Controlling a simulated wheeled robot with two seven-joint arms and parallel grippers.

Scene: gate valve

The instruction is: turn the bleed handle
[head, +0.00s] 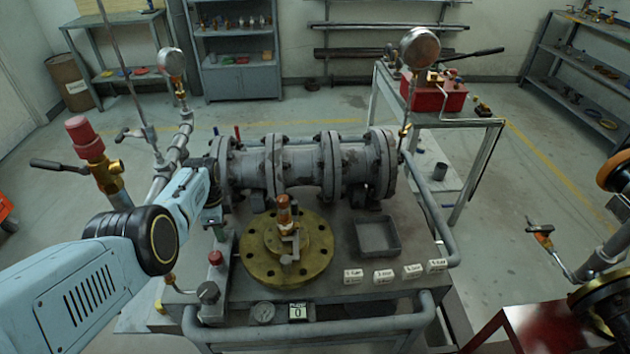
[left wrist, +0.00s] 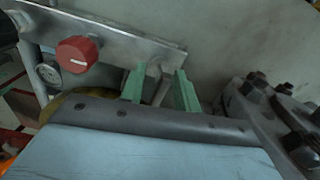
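My left gripper (head: 214,222) is at the left end of the grey flanged valve body (head: 300,165), above a narrow metal plate (head: 222,247). In the left wrist view its two green fingers (left wrist: 160,88) are spread apart. A small grey metal lever (left wrist: 155,80) shows between them, against the plate (left wrist: 115,37); it may be the bleed handle, but I cannot tell for sure. I cannot see contact between it and the fingers. A red knob (left wrist: 77,53) sits on the same plate; a red knob (head: 215,257) also shows in the head view. My right gripper is not in view.
A brass flange (head: 255,265) with an upright copper-topped fitting (head: 285,225) lies on the bench beside an empty grey tray (head: 378,237). A red-capped brass valve (head: 95,155) stands left, near my arm. Dark bolts (left wrist: 285,88) on a flange are close right in the wrist view.

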